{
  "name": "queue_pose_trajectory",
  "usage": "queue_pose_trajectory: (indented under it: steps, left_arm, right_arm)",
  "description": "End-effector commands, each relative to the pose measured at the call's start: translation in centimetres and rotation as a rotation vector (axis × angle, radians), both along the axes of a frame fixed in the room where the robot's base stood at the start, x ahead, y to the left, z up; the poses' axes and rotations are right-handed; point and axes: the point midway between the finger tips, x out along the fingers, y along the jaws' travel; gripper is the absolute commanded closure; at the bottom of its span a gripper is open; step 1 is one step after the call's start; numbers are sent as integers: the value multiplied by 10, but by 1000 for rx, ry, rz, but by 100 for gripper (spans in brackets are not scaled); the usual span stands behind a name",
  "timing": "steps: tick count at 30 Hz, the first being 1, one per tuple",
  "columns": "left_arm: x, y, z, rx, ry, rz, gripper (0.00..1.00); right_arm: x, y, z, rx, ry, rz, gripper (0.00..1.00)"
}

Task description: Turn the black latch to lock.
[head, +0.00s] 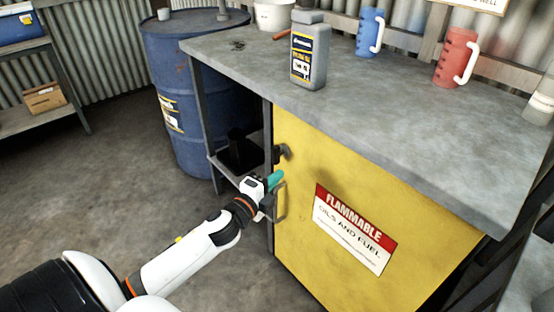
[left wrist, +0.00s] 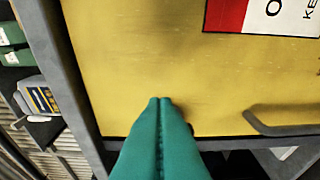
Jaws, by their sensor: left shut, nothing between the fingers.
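The black latch (head: 282,153) sits at the upper left edge of the yellow cabinet door (head: 315,160), above the grey door handle (head: 280,203). My left gripper (head: 276,178) has teal fingers, pressed together and empty. In the head view its tips are just below the latch, in front of the door. In the left wrist view the shut fingers (left wrist: 162,103) point at the yellow door (left wrist: 140,50). A dark piece beside the tips, perhaps the latch, is mostly hidden by them. Contact cannot be told. The handle (left wrist: 280,125) is to their right. My right gripper is out of view.
The grey worktop (head: 390,120) above the door carries a grey bottle (head: 309,55), a blue jug (head: 370,32) and a red jug (head: 455,57). An open shelf bay is left of the door. A blue drum (head: 185,90) stands behind it. The floor at left is clear.

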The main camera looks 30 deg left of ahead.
Motion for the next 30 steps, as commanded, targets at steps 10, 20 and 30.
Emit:
queue_pose_trajectory:
  steps: [10,20,30]
  left_arm:
    - [59,15,-1,6,1,3,100]
    - [65,37,0,0,0,0,100]
    - [66,37,0,-1,0,0,100]
  right_arm:
    - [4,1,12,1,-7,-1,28]
    - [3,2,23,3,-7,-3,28]
    - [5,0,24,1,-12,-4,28]
